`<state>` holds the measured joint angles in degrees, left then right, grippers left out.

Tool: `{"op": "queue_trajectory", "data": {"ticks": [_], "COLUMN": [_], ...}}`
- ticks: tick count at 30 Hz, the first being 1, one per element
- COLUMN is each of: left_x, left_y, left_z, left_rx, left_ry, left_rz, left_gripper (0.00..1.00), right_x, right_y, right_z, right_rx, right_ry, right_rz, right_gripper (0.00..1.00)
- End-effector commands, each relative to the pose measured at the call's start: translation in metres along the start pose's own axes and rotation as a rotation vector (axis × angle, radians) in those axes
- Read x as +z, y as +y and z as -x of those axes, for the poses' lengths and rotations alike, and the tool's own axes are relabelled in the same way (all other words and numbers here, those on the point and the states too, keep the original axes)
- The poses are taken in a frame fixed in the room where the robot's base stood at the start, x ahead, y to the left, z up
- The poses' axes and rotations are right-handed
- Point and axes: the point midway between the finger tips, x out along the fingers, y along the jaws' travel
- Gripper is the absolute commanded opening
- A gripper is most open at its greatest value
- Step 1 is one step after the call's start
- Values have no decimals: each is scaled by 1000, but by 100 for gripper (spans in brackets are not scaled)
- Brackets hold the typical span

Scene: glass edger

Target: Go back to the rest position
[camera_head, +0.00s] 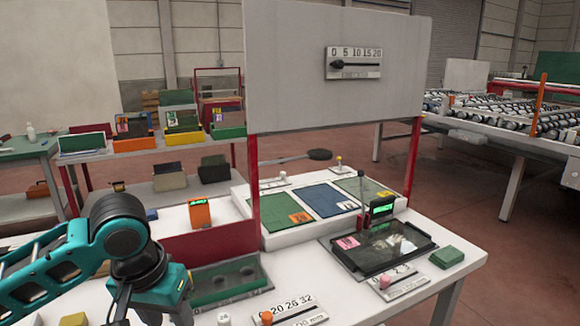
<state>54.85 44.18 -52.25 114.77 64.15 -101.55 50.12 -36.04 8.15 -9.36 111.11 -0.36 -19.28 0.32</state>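My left arm comes in from the left in the head view. My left gripper (152,302) hangs at its end, low in the picture, over the left front of the white worktable (345,305). Its fingers are mostly cut off by the bottom edge, so I cannot see if they are open or shut, or if they hold anything. My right arm and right gripper are not in view.
A grey panel (290,70) with a dial scale (354,63) stands over the table on red posts. A black tray (380,248), a green block (446,257) and an orange device (199,214) sit on the table. A roller conveyor (500,110) stands at the back right.

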Motion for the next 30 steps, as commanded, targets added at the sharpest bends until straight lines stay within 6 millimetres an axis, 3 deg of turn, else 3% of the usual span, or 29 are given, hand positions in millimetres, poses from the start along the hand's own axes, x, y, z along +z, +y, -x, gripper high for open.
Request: {"op": "queue_trajectory", "data": {"ticks": [9, 15, 22, 30], "left_x": [44, 76, 120, 182], "left_y": [63, 82, 72, 30], "left_z": [-55, -77, -98, -114], "left_rx": [155, 218, 196, 58], "left_ry": [88, 165, 215, 181], "left_rz": [-196, -221, -167, -85], "left_gripper": [46, 46, 46, 46], "right_x": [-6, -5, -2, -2], "right_y": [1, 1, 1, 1], "right_z": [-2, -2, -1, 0], "right_rx": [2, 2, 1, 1], "right_ry": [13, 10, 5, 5], "right_rz": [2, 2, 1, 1], "right_gripper": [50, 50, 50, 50]}}
